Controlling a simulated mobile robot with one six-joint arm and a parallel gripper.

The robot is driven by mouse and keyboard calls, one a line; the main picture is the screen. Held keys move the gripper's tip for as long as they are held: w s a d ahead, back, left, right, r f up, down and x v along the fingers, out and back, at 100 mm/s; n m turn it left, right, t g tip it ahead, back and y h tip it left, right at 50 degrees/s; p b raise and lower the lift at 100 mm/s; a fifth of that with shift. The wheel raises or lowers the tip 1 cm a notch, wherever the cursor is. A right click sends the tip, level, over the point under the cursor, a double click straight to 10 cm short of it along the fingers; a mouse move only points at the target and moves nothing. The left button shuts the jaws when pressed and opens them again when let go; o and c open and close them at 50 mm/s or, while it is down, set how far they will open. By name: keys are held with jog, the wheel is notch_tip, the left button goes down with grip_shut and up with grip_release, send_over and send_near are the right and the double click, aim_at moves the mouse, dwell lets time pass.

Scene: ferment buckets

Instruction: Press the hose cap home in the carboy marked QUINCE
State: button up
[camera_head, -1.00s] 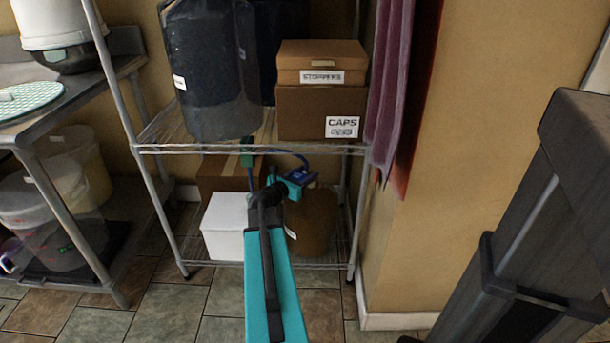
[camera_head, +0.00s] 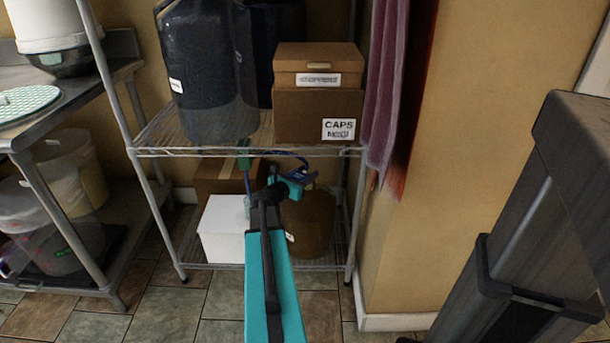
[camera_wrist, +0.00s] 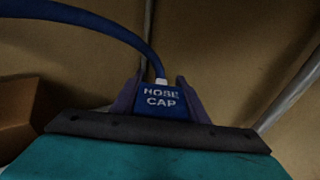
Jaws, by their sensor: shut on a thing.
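My gripper (camera_wrist: 162,100) is shut on the blue hose cap (camera_wrist: 162,108), which is lettered HOSE CAP in the wrist view. A blue hose (camera_wrist: 95,18) runs from the top of the cap up and to the left. In the head view the gripper (camera_head: 300,176) is at the lower level of the wire rack, above and touching or close to the top of a brown carboy (camera_head: 312,222). My arm hides part of this carboy, and its label is too small to read. Whether the cap touches the carboy's mouth cannot be told.
A wire shelf (camera_head: 200,152) spans just above my gripper. It bears a dark carboy (camera_head: 205,75) and a box marked CAPS (camera_head: 300,112). A white box (camera_head: 222,230) stands left of the brown carboy. A rack post (camera_head: 356,220) and purple cloth (camera_head: 384,80) are at right.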

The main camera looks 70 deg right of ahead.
jog(key=shift+r+p+x, duration=0.15)
jog(key=shift+p+x, duration=0.05)
jog(key=shift+x, duration=1.4)
jog(key=shift+r+p+x, duration=0.1)
jog(key=shift+p+x, duration=0.05)
jog(key=shift+x, duration=1.5)
jog(key=shift+f+b, duration=0.35)
jog(key=shift+f, duration=0.7)
dwell(3.7)
